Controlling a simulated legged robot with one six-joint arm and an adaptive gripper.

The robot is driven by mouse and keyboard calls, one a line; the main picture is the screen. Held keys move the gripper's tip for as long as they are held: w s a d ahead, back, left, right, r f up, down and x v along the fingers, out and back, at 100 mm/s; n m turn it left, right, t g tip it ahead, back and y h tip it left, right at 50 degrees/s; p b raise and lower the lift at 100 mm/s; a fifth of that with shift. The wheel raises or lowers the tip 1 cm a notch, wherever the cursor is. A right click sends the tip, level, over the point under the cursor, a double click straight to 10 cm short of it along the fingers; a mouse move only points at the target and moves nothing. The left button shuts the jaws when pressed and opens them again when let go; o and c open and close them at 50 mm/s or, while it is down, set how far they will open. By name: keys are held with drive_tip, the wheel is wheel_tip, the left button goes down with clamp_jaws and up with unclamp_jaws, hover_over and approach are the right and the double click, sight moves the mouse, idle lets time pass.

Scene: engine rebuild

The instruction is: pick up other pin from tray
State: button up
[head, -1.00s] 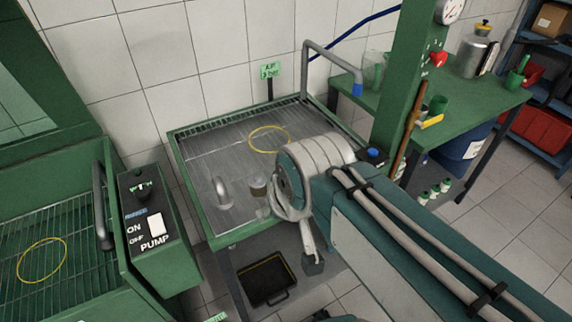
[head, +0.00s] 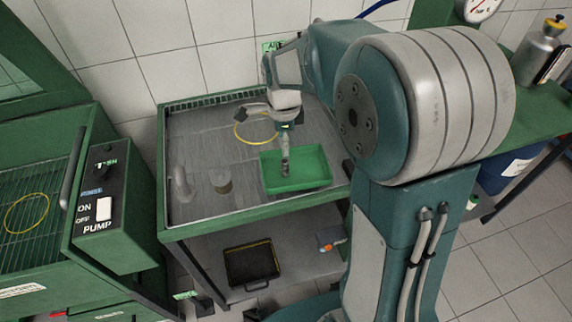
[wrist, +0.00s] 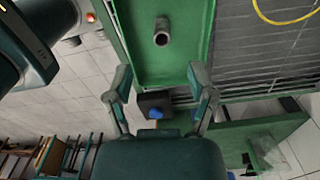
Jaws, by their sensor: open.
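The green tray (head: 312,180) lies on the grated wash table, and its green floor (wrist: 182,65) fills the top middle of the wrist view. A grey hollow pin (wrist: 162,33) is in the tray, its dark open end facing the wrist camera. My gripper (wrist: 160,78) is open and empty, with its two fingers apart. In the wrist picture the pin lies beyond the fingertips, roughly centred between them and apart from both. In the head view my wrist hangs over the tray and partly hides it. I see no second pin.
The wash table (head: 190,228) has a raised green rim. A curved spout (head: 180,184), a small round cup (head: 221,181) and a yellow ring (head: 241,134) are on it left of the tray. A pump control box (head: 108,205) stands at left.

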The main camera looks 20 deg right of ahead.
sight(286, 160)
wheel_tip(286, 160, down, 5)
drive_tip(key=shift+d+f, duration=0.25)
wheel_tip(286, 160, down, 5)
drive_tip(key=shift+w+r, duration=0.1)
drive_tip(key=shift+r, duration=0.1)
drive_tip(key=shift+a+f, duration=0.2)
drive_tip(key=shift+a, duration=0.05)
drive_tip(key=shift+d, duration=0.25)
clamp_jaws()
